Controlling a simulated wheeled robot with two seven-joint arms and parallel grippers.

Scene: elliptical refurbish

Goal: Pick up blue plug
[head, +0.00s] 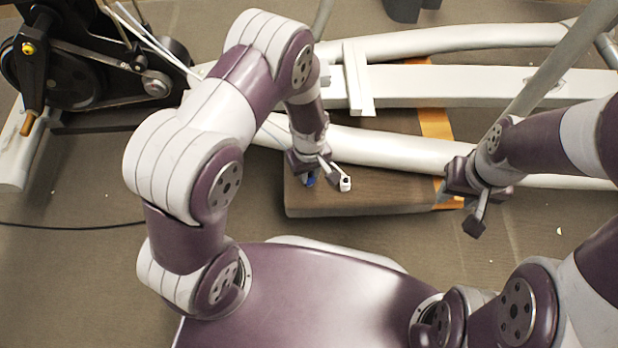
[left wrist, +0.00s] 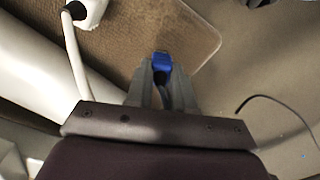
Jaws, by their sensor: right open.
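The blue plug (head: 310,181) shows low beside my left gripper (head: 316,174), over the brown mat. In the left wrist view the blue plug (left wrist: 161,62) sits between the fingertips of my left gripper (left wrist: 162,70), with its dark cable running back between the fingers. The fingers look shut on it, with little or no gap at its sides. Its lower part is hidden by the fingers. My right gripper (head: 477,207) is open and empty, to the right of the mat.
A white plug (head: 345,184) on a white cable is just right of my left gripper. The brown mat (head: 385,200) lies under the silver machine frame (head: 450,88). A black flywheel assembly (head: 75,75) stands at upper left. The floor left of the mat is mostly clear.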

